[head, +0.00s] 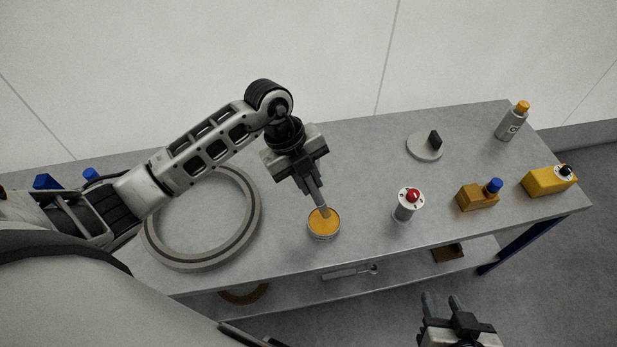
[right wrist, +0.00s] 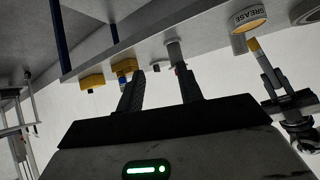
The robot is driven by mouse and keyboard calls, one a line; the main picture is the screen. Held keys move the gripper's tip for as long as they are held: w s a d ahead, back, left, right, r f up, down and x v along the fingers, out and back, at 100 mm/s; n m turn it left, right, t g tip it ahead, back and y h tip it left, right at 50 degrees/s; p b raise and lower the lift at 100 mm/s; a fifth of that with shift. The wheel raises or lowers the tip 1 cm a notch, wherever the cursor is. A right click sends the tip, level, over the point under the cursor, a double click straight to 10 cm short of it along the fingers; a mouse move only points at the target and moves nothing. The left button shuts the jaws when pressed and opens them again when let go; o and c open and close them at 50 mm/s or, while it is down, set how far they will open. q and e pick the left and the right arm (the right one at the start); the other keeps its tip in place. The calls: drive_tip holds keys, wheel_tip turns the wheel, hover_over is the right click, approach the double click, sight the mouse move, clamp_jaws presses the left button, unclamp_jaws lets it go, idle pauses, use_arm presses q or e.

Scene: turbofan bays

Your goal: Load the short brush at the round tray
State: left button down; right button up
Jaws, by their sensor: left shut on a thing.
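My left gripper (head: 312,180) is shut on the short brush (head: 320,203) and holds it with the bristle end down at the round tray (head: 334,234). This tray is a small round tin with an orange filling. In the right wrist view the brush (right wrist: 265,63) shows a tan tip close to the tin (right wrist: 247,18), which bears the word GREASE. I cannot tell how deep the tip reaches. My right gripper (head: 442,303) is open and empty in front of the bench; its spread fingers also show in the right wrist view (right wrist: 160,85).
A large grey ring (head: 160,246) lies left on the bench (head: 365,165). To the right stand a red-knobbed post (head: 405,208), a grey disc (head: 424,148), yellow blocks (head: 478,199) (head: 545,181) and a bottle (head: 508,124). A lower shelf (head: 400,275) holds a wrench-like tool (head: 345,272).

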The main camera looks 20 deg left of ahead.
use_arm(q)
drive_tip(key=shift+r+p, duration=1.6)
drive_tip(key=shift+r, duration=0.35)
